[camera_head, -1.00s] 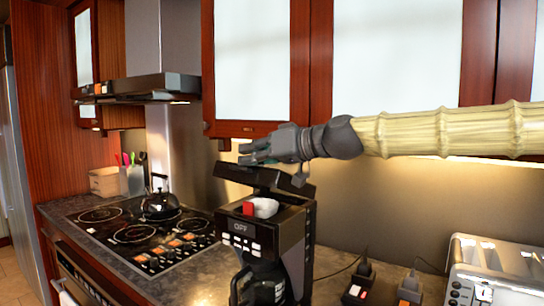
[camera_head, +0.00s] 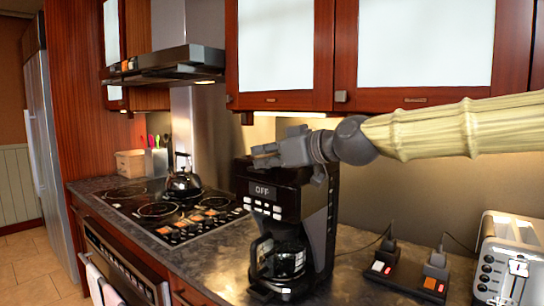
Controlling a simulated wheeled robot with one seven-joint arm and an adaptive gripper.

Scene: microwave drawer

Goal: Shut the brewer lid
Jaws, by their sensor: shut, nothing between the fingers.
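The brewer (camera_head: 290,205) is a black coffee maker on the counter, with an OFF display and a glass pot (camera_head: 284,260) in its lower bay. Its lid (camera_head: 243,168) lies low and level over the top, and no gap shows beneath it. My gripper (camera_head: 262,155) is shut and empty, right above the lid and seeming to touch it. The gripper and wrist hide the lid's middle and part of its right side.
A black stove (camera_head: 165,215) with a dark kettle (camera_head: 184,180) is to the left. Plugs and power blocks (camera_head: 383,262) and a silver toaster (camera_head: 508,260) are to the right. Wall cabinets (camera_head: 420,50) hang above my arm. Some counter in front of the toaster is clear.

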